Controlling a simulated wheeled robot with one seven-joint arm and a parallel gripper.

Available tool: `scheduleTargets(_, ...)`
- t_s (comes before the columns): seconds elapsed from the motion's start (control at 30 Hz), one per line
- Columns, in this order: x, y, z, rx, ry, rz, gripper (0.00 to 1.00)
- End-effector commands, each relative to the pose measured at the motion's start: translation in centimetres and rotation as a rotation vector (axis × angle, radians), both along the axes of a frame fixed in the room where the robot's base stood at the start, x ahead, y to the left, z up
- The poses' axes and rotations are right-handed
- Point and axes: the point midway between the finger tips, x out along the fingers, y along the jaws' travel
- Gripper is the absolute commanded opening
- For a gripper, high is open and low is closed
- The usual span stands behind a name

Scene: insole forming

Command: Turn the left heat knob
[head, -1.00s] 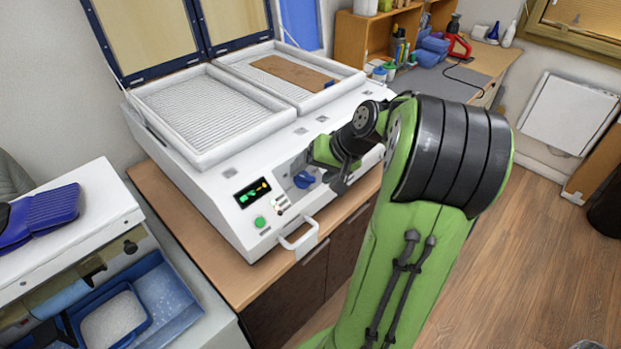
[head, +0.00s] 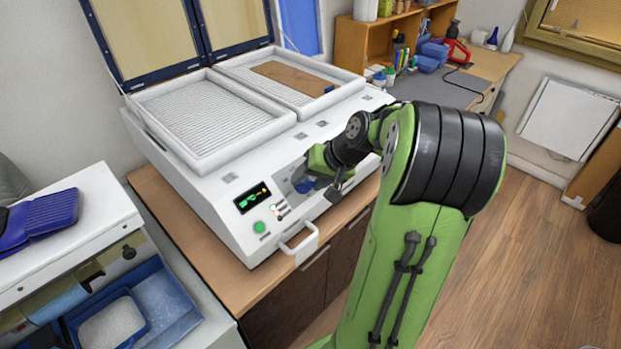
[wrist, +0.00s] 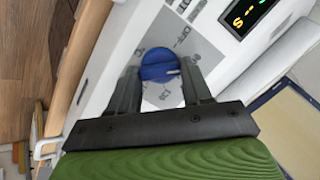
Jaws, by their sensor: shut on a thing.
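The left heat knob (wrist: 160,64) is a blue round knob on a grey dial plate (wrist: 187,48) in the wrist view. It also shows in the head view (head: 304,186), partly hidden by my gripper. My gripper (wrist: 160,80) is shut on the knob, with one dark finger at each side of it. The white heating machine (head: 215,195) carries the knob on its sloping front panel. Part of the dial marking, including "OFF", shows beside the knob in the wrist view.
A lit display (head: 252,198), a green button (head: 259,227) and a front handle (head: 298,243) are left of my gripper. A brown sheet (head: 290,78) lies on the machine's right bed. The lids stand open. Wooden floor (head: 545,250) is clear at the right.

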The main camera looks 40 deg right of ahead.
Motion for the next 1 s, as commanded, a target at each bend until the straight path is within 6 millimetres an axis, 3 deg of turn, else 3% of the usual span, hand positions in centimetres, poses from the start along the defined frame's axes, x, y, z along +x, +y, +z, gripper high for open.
scheduleTargets(1.0,0.24,0.33,0.01,-0.463,-0.017,0.512,0.18)
